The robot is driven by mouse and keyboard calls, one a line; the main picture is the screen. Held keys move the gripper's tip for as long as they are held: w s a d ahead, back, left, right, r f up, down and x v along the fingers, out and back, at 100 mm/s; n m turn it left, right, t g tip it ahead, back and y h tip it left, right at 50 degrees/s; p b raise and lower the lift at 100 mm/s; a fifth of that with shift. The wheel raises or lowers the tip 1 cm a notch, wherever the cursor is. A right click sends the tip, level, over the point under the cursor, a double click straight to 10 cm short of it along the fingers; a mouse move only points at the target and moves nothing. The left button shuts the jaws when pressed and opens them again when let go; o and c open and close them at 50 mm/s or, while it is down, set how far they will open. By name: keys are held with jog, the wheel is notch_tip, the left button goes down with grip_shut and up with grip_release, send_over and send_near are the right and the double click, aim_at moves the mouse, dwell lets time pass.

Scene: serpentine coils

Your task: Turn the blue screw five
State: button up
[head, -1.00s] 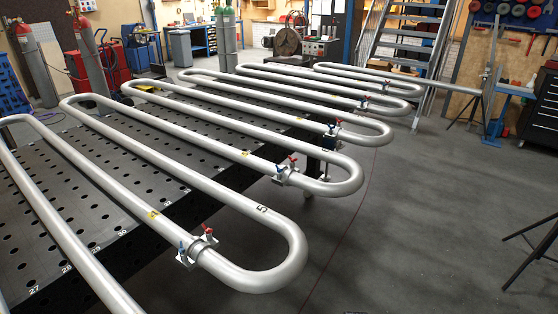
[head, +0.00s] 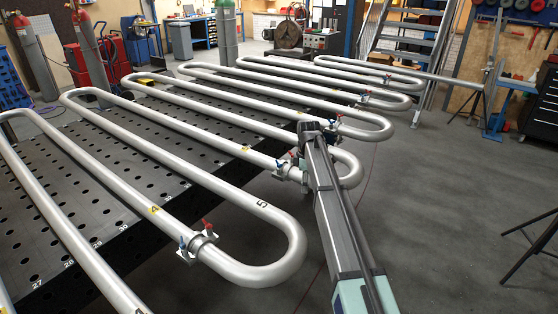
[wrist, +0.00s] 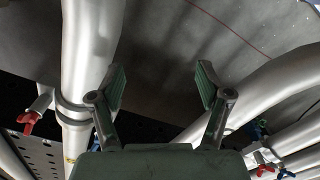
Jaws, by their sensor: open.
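Bent silver pipes carry clamps, each with a blue and a red screw. The number 5 is on the nearest bend (head: 262,206). The clamp beside that bend has a blue screw (head: 182,245) and a red screw (head: 207,226). The clamp behind it has another blue screw (head: 281,164), close left of my arm. In the wrist view my gripper (wrist: 162,72) is open and empty, its two fingers apart over grey floor. A pipe with a red screw (wrist: 28,121) is left of it; blue (wrist: 258,129) and red (wrist: 265,169) screws are to the right.
The pipes lie over a dark perforated table (head: 85,205). My arm crosses the near bends from the front right. Open grey floor (head: 440,230) lies to the right, with a black tripod (head: 535,245) at the edge. Stairs (head: 410,50) stand behind.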

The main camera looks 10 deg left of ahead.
jog(key=w+a+r+n, duration=0.2)
jog(key=w+a+r, duration=0.15)
jog(key=r, duration=0.25)
jog(key=w+a+r+n, duration=0.2)
jog(key=w+a+r, duration=0.15)
jog(key=r, duration=0.25)
notch_tip(320, 180, up, 8)
jog(key=r+n, duration=0.1)
jog(key=n, duration=0.3)
send_over(279, 164)
jog(key=f+p, duration=0.1)
jog(key=f, duration=0.5)
jog(key=f+p, duration=0.2)
jog(key=f, duration=0.4)
jog(key=f+p, duration=0.1)
jog(key=f, duration=0.4)
jog(key=shift+w+f+p, duration=0.25)
jog(key=shift+f+p, duration=0.1)
jog(key=shift+f, duration=0.05)
jog(key=c, duration=1.2)
